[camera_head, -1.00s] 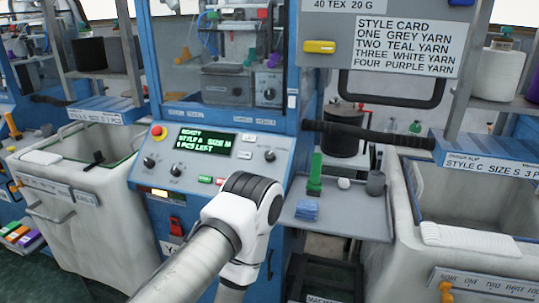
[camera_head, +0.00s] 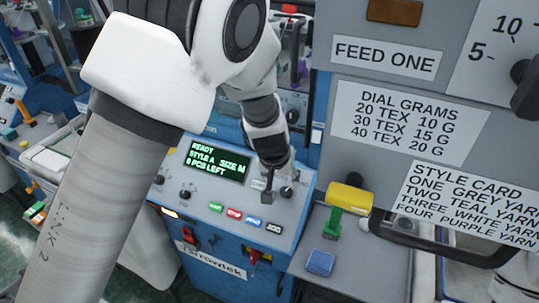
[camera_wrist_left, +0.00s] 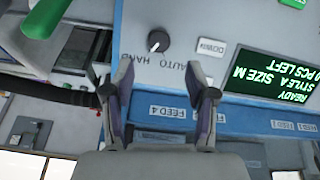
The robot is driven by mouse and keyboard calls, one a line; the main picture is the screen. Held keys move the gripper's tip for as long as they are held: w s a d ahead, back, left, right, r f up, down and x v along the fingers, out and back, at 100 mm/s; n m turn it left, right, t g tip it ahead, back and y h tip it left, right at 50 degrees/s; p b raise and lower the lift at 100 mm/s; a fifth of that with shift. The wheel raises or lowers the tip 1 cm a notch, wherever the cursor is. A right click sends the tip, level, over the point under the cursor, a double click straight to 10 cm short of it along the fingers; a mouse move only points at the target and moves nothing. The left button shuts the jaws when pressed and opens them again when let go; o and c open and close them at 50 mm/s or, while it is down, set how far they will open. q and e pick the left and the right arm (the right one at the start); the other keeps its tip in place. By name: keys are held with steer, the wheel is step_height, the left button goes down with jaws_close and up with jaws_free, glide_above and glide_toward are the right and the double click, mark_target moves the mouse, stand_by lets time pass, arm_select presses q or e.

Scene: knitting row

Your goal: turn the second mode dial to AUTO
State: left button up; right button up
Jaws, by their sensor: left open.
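The mode dial (camera_wrist_left: 158,41) is a round black knob with a white pointer mark. In the left wrist view it sits on the pale panel, with AUTO and HAND lettering beside it, seen upside down. The mark seems to point towards HAND, but it is small. In the head view the dial (camera_head: 287,191) is at the right of the control panel. My left gripper (camera_wrist_left: 160,66) is open and empty, its fingertips short of the dial and apart from it. In the head view my left gripper (camera_head: 269,184) is over the panel, partly hidden by its wrist.
The panel has a green-lettered display (camera_head: 217,162), another black knob (camera_head: 185,194) and several coloured buttons. A grey shelf (camera_head: 345,278) to the right holds a blue block (camera_head: 320,262) and a green item (camera_head: 332,224). A yellow handle (camera_head: 349,198) juts out close to the right.

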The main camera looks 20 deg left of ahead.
mark_target(285, 192)
arm_select(q)
steer(key=x, duration=0.7)
steer(key=shift+f, duration=0.35)
steer(key=shift+s+d+r, duration=0.1)
steer(key=shift+s+r, duration=0.1)
steer(key=shift+s, duration=0.15)
jaws_close()
